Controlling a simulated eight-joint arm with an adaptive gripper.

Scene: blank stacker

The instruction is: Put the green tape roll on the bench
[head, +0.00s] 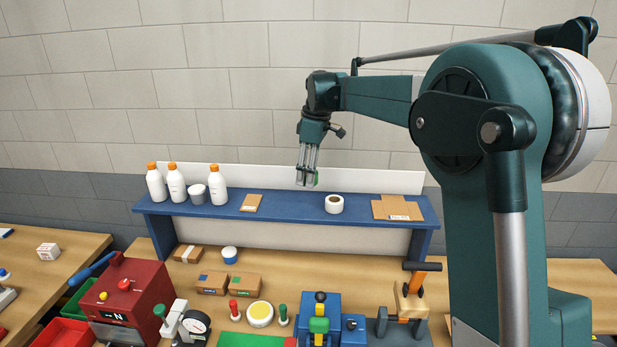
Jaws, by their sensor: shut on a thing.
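My gripper (306,182) points down above the blue shelf, in front of the white back panel. It is shut on the green tape roll (316,179), of which only a small green sliver shows beside the fingers. The rest of the roll is hidden by the fingers. The roll is held up in the air, apart from the shelf. The wooden bench (289,264) lies below the shelf and in front of it.
The blue shelf (290,209) holds white bottles (218,186), a white tape roll (334,204) and flat cardboard pieces (397,208). Bare wood shows behind the vise.

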